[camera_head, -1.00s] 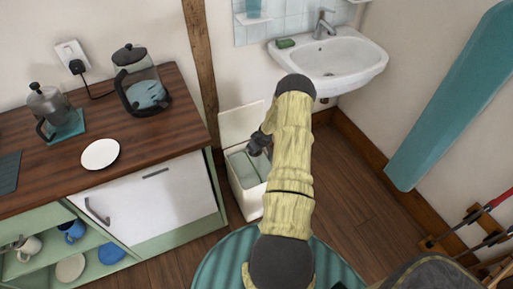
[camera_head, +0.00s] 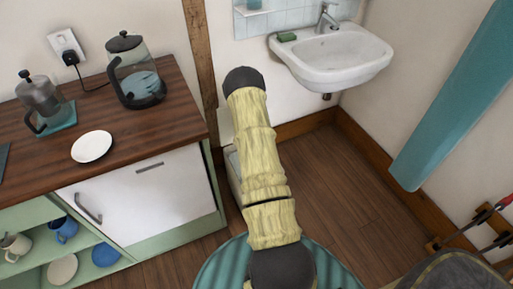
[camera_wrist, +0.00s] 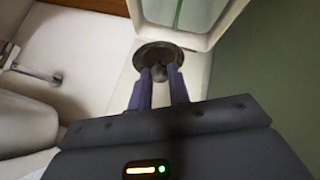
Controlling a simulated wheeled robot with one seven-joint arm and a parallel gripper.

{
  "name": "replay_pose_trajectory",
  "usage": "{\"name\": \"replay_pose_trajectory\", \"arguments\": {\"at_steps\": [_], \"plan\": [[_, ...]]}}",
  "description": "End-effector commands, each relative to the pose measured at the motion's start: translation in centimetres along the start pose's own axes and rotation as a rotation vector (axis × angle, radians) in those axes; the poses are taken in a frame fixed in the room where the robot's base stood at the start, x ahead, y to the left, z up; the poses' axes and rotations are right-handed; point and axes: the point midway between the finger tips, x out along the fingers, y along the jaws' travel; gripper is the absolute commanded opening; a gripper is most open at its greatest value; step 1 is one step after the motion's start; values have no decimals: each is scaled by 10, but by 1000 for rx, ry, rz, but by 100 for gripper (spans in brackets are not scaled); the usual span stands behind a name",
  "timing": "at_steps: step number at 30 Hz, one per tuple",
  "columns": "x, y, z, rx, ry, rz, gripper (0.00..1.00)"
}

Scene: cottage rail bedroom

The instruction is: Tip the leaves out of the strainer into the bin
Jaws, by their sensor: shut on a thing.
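The strainer (camera_wrist: 156,53) shows in the wrist view as a small round brownish shape with a dark rim. My gripper (camera_wrist: 160,76) is shut on its near end. I cannot make out whether leaves are in it. The bin (camera_wrist: 211,36) is white with a green inside, at the top of the wrist view, just beyond the strainer. In the head view only a white strip of the bin (camera_head: 234,170) shows beside the cupboard. My arm hides the rest of it, along with the gripper and strainer.
A wooden counter (camera_head: 180,118) with a white saucer (camera_head: 92,147), a glass kettle (camera_head: 136,78) and a coffee press (camera_head: 43,101) stands at left. A washbasin (camera_head: 335,55) hangs on the back wall. The floor (camera_head: 340,185) right of my arm is clear.

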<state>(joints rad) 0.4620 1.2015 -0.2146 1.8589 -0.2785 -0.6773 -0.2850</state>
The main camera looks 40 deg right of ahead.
Motion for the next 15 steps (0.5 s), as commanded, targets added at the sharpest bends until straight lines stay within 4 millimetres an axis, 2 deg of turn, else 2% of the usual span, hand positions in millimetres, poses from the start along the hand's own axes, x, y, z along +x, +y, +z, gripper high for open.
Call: {"name": "replay_pose_trajectory", "arguments": {"at_steps": [15], "plan": [[2, -8, 5, -70, 104, 164, 0]]}}
